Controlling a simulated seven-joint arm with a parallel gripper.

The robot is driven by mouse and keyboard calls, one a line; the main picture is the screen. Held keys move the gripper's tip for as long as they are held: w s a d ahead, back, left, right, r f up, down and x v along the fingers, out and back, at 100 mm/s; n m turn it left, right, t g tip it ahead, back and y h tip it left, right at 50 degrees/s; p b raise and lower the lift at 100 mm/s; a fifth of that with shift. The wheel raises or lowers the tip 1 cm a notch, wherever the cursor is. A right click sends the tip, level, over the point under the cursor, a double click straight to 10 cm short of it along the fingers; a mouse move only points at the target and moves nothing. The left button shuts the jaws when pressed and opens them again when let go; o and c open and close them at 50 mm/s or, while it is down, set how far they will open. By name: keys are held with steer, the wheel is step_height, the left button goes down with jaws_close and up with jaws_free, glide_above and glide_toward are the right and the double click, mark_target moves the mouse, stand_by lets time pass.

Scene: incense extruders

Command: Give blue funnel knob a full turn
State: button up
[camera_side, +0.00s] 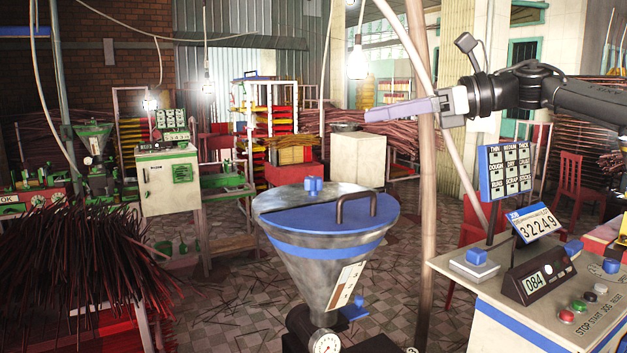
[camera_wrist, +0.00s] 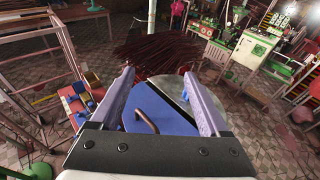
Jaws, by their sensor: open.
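A dark curved handle (camera_side: 357,204) rises from the lid. A control console (camera_side: 520,310) with a label board (camera_side: 506,172) stands at the right. A bundle of dark red sticks (camera_side: 80,260) fills the left.

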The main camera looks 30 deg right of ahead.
steer(key=g+h, duration=0.1)
steer(key=h, duration=0.1)
glide_toward(317, 178)
steer(key=shift+m, duration=0.3)
steer(key=x, duration=1.1)
jaws_close()
steer(key=shift+s+m+t+h, duration=0.1)
steer(key=shift+m+t+h, duration=0.4)
steer(key=shift+m+h, duration=0.3)
steer(key=shift+m+t+h, duration=0.8)
steer(key=shift+m+h, duration=0.5)
steer(key=shift+m, duration=0.2)
steer(key=shift+d, duration=0.1)
